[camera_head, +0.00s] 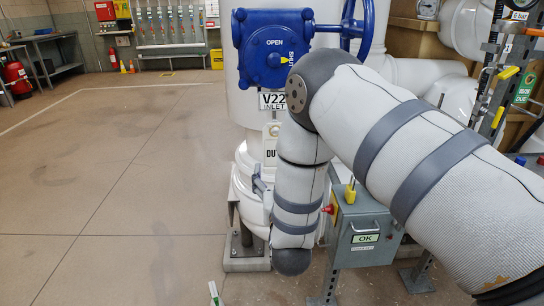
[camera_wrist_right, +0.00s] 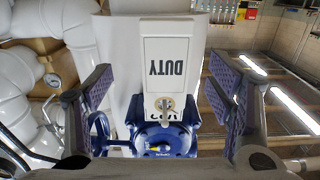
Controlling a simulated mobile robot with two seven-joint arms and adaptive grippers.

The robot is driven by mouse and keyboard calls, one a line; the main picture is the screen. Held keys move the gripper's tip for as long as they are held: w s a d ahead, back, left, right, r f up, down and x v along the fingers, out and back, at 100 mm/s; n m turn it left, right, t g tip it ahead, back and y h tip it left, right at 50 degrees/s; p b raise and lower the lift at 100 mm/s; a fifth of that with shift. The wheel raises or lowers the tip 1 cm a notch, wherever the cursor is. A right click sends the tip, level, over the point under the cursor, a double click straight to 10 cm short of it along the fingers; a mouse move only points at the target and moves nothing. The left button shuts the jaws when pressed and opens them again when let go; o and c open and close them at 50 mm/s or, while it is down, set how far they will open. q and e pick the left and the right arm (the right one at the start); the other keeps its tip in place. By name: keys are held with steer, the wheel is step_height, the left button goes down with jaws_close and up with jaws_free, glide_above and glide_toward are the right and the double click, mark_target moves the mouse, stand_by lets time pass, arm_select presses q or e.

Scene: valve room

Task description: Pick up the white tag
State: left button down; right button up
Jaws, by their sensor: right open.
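The white tag (camera_head: 270,145) hangs below the V22 INLET plate (camera_head: 272,102) under the blue valve gearbox (camera_head: 273,50). My right gripper (camera_wrist_right: 160,82) is open, with one finger on each side of the tag in that picture and visible gaps to both. I cannot tell how far in depth the fingers are from the tag. My left gripper is not in view.
A blue handwheel (camera_head: 366,25) and white pipes (camera_head: 425,75) are close to my right arm. A grey box (camera_head: 365,235) marked OK stands below it. A rack with yellow handles (camera_head: 495,95) is at the right.

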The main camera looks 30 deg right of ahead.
steer(key=x, duration=0.7)
steer(key=shift+w+a+r, duration=0.15)
steer(key=shift+w+a, duration=0.05)
steer(key=shift+a, duration=0.1)
steer(key=c, duration=1)
